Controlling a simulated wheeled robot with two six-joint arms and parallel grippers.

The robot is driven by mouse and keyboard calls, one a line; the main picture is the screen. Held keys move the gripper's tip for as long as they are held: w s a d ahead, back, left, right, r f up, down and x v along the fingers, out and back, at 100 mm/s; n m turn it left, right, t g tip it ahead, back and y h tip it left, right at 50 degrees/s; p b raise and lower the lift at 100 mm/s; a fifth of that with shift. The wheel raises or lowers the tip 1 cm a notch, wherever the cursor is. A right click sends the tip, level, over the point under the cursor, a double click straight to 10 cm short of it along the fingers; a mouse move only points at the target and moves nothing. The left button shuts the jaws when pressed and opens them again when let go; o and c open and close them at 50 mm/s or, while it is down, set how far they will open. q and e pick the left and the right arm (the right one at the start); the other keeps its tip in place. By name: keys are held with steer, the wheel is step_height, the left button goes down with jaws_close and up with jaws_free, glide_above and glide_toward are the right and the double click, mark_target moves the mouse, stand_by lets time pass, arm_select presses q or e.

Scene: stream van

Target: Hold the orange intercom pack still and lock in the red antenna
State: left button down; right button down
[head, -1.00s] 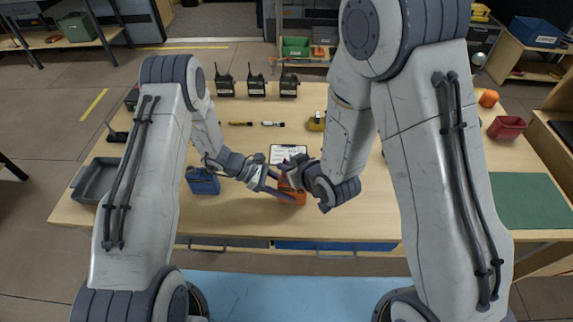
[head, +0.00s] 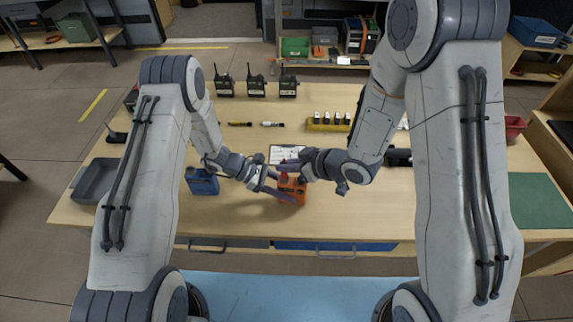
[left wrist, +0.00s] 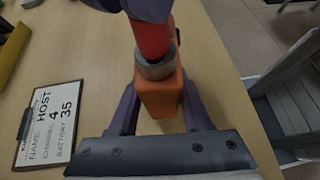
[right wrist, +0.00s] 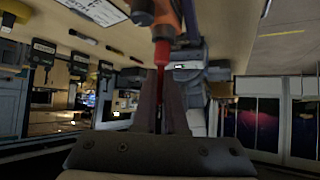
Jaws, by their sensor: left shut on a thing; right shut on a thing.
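The orange intercom pack (head: 292,191) stands near the table's front middle. My left gripper (head: 279,188) is shut on it, with a finger on either side of the pack (left wrist: 160,98) in the left wrist view. The red antenna (left wrist: 151,38) stands upright at the grey collar (left wrist: 156,68) on top of the pack; I cannot tell how deep it sits. My right gripper (head: 286,167) is above the pack and shut on the antenna, which shows red between its fingers in the right wrist view (right wrist: 161,52). The fingers hide part of the antenna.
A card reading HOST (left wrist: 50,122) lies behind the pack. A blue pack (head: 202,182) stands to the left, and a grey tray (head: 95,181) further left. Black radios (head: 256,86) stand at the back. A yellow holder (head: 328,126) sits back right. The front table strip is clear.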

steer(key=shift+n+g+y, duration=0.4)
steer(key=shift+n+g, duration=0.3)
steer(key=shift+n, duration=0.1)
steer(key=c, duration=0.9)
jaws_free()
steer(key=shift+d, duration=0.1)
steer(key=v, duration=1.1)
steer(key=shift+s+d+r, duration=0.2)
steer(key=shift+d+r, duration=0.05)
steer(key=shift+r, duration=0.05)
arm_select(q)
steer(key=shift+c, duration=1.4)
jaws_free()
steer(key=shift+a, duration=0.1)
